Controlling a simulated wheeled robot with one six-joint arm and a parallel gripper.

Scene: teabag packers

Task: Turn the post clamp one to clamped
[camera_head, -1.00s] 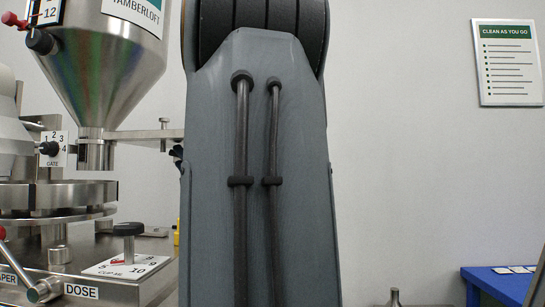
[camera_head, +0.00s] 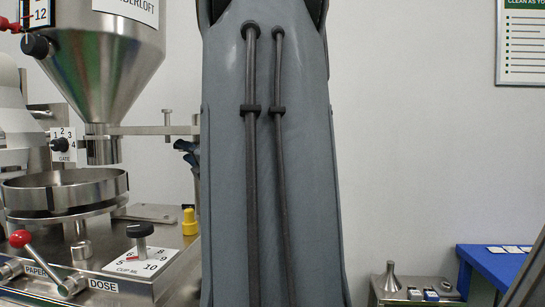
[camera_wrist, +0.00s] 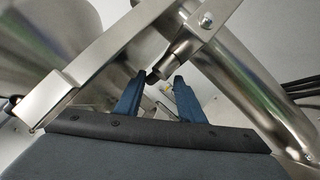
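My gripper (camera_wrist: 159,80) shows in the wrist view as two blue fingers standing apart. A short metal lever with a dark tip (camera_wrist: 178,53) reaches down from a steel bar, and its tip appears between or just beyond the fingertips; I cannot tell whether they touch. This lever may be the post clamp's handle; no label shows. A thick steel post (camera_wrist: 252,85) stands at the right. In the head view, the gripper's blue fingers (camera_head: 186,152) peek out left of my arm, near the end of the steel bracket bar (camera_head: 150,130). My arm hides the clamp there.
A steel hopper (camera_head: 105,75) hangs at left above a round steel pan (camera_head: 65,190). Below are a red-knobbed lever (camera_head: 45,250), a black cup dial knob (camera_head: 139,231) and a yellow knob (camera_head: 190,222). A blue table (camera_head: 490,262) stands at right.

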